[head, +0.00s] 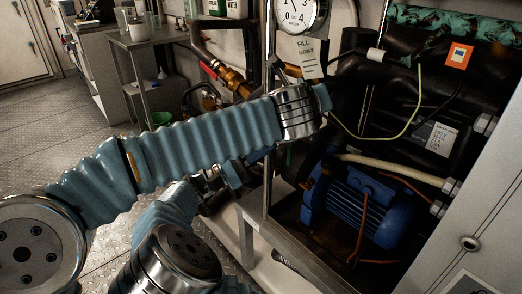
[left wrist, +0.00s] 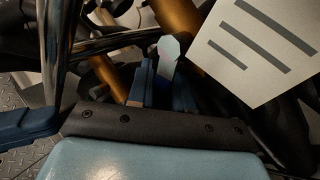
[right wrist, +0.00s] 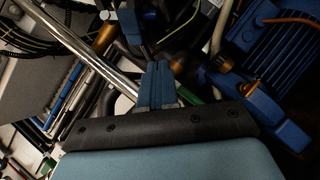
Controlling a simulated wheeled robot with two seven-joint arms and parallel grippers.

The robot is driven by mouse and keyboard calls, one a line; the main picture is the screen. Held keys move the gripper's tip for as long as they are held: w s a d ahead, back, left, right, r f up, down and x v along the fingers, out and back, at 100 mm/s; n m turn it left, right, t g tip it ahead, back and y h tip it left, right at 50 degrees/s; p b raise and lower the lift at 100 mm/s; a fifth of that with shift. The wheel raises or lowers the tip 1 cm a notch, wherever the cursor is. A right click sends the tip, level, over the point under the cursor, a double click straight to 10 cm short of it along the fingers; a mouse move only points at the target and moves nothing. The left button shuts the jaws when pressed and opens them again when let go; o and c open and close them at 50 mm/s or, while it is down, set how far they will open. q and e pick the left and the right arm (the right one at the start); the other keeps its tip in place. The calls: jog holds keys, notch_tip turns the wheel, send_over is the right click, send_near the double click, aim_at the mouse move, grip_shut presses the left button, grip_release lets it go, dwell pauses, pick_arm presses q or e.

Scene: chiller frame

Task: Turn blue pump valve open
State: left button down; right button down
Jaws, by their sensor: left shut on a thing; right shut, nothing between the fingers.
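The blue pump (head: 365,205) sits in the metal frame in the head view. Its blue body also shows at upper right in the right wrist view (right wrist: 275,40). In the left wrist view my left gripper (left wrist: 153,80) is shut on a small pale piece (left wrist: 168,48), which stands up at its fingertips beside brass pipework. I cannot tell for sure that this piece is the valve handle. My left arm covers that area in the head view. My right gripper (right wrist: 155,75) is shut and empty, left of the pump in the right wrist view.
A pressure gauge (head: 298,14) and a white FILL card (head: 311,58) hang above my left wrist. Brass pipework (head: 232,78) is behind my left arm. Hoses and thin cables cross the frame around the pump. A side table (head: 143,42) stands at upper left; floor is open at left.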

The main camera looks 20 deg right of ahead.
jog(key=s+d+r, duration=0.2)
jog(key=d+r, duration=0.3)
jog(key=d, duration=0.2)
jog(key=shift+s+d, duration=0.15)
jog(key=shift+s, duration=0.1)
jog(key=shift+r, duration=0.15)
pick_arm(q)
jog(key=shift+w+a, duration=0.15)
pick_arm(e)
jog(key=shift+s+d+r+n, duration=0.3)
jog(key=shift+s+r+n, duration=0.1)
jog(key=shift+s+n, duration=0.1)
pick_arm(q)
jog(key=c, duration=1.1)
grip_release()
jog(key=shift+a, duration=0.1)
jog(key=shift+r, duration=0.1)
